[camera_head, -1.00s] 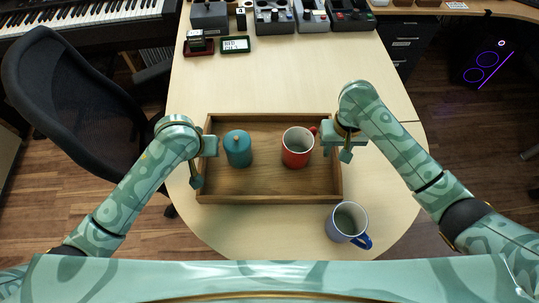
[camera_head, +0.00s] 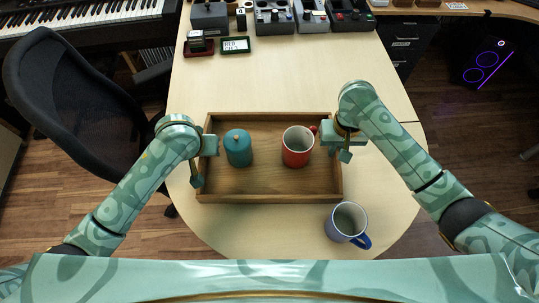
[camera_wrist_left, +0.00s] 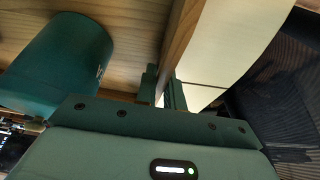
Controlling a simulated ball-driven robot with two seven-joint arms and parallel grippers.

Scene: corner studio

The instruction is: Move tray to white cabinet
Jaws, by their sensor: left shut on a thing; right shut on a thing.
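A wooden tray (camera_head: 270,197) rests on the light table, holding a teal lidded jar (camera_head: 238,150) and a red mug (camera_head: 297,149). My left gripper (camera_head: 203,165) is shut on the tray's left wall. In the left wrist view, its fingers (camera_wrist_left: 168,92) close around the wooden wall, with the teal jar (camera_wrist_left: 58,65) beside them inside the tray. My right gripper (camera_head: 338,148) is shut on the tray's right wall; the arm partly hides its fingertips. No white cabinet can be made out clearly.
A blue mug (camera_head: 347,223) stands on the table just outside the tray's front right corner. The table beyond the tray is clear up to several devices (camera_head: 275,15) at the back. A black chair (camera_head: 70,95) stands close on the left. A dark drawer unit (camera_head: 403,42) is at back right.

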